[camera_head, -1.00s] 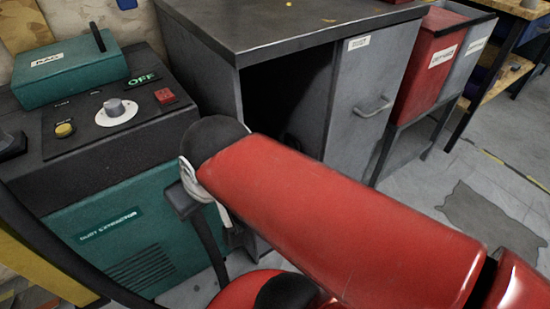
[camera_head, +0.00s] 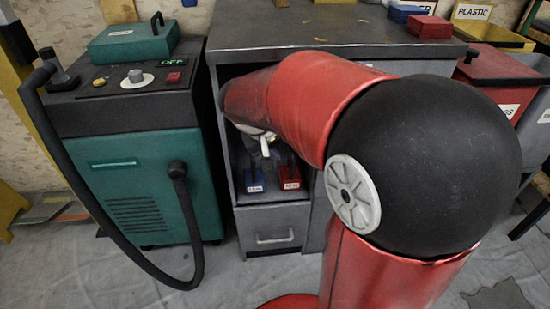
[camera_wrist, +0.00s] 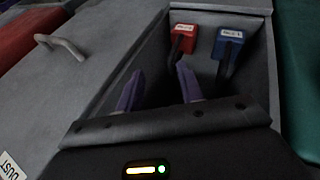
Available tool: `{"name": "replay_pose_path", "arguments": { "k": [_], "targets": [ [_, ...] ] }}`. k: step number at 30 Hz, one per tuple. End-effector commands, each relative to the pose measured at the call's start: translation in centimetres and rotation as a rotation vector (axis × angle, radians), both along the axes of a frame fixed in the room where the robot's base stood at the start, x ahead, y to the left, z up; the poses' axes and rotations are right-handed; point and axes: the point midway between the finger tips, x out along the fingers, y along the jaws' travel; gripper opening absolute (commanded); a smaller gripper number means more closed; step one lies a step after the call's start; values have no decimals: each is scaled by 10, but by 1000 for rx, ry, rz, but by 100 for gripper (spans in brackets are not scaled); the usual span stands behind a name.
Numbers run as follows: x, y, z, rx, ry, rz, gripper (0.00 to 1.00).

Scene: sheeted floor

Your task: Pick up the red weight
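The red weight (camera_head: 290,178) sits inside the open compartment of the grey cabinet, right of a blue weight (camera_head: 253,180). Both have white labels too small to read. In the wrist view the red weight (camera_wrist: 184,38) is at the upper middle, with the blue weight (camera_wrist: 229,43) to its right. Dark handles extend from both. My gripper (camera_wrist: 160,87) is open and empty, its two purple fingers pointing into the compartment, apart from the red weight. In the head view my arm hides most of the gripper and part of the compartment.
The cabinet (camera_head: 235,35) has side walls close around the compartment and a drawer (camera_head: 270,228) below. A teal dust extractor (camera_head: 140,190) with a black hose stands left. A red box (camera_head: 424,26) lies on the cabinet top. Red and grey bins stand right.

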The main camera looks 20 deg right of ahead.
Motion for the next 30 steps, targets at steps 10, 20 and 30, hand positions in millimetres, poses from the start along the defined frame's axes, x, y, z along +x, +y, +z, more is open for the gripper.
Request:
{"name": "replay_pose_path", "arguments": {
  "k": [10,20,30],
  "targets": [
    [79,-34,-48,-65,-7,-40,37],
    [88,-52,-78,-67,-8,-42,37],
    [96,-71,-115,-67,-10,-41,37]
  ]
}}
